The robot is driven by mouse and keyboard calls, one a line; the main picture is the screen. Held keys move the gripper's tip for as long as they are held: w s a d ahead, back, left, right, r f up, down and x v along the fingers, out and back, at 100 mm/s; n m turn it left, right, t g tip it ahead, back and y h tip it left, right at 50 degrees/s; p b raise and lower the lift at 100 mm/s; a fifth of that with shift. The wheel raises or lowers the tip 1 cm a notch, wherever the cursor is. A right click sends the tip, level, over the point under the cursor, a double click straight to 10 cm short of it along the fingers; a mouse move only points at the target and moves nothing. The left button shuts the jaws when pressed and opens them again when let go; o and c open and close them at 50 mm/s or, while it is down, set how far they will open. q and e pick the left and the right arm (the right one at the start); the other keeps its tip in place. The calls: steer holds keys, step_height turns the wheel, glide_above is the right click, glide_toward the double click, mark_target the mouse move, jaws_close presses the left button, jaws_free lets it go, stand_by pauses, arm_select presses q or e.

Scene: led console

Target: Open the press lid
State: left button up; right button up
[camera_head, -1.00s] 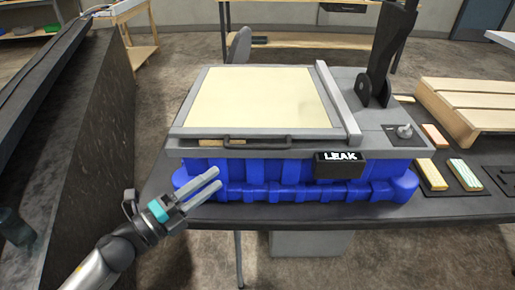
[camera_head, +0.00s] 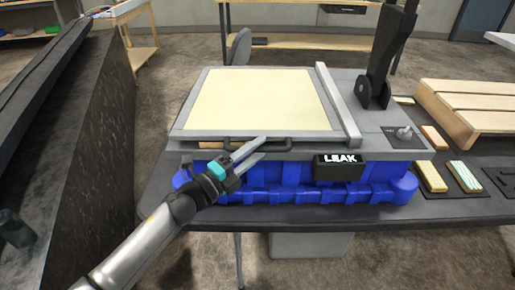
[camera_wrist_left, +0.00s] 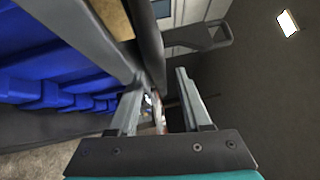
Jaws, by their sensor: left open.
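The press (camera_head: 190,103) has a closed lid with a cream top (camera_head: 258,92) in a grey frame. A dark bar handle (camera_head: 278,149) runs along the lid's front edge. My left gripper (camera_head: 265,148) is open, with its fingers overlapping the handle in the head view. In the left wrist view the open fingers (camera_wrist_left: 160,76) point along a dark bar (camera_wrist_left: 150,38), which looks like the handle. I cannot tell whether the bar is between the fingers or touched. My right gripper is not in view.
The blue base (camera_head: 300,192) lies just below the handle, with a black LEAK display (camera_head: 339,166) at its front. A black upright lever (camera_head: 385,60) stands on the press's right. A dark slanted panel (camera_head: 75,130) is at left. Several small blocks and a wooden rack (camera_head: 470,100) lie right.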

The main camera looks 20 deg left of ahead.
arm_select(q)
steer(key=shift+w+d, duration=0.2)
steer(key=shift+w, duration=0.1)
jaws_close()
stand_by(1.4)
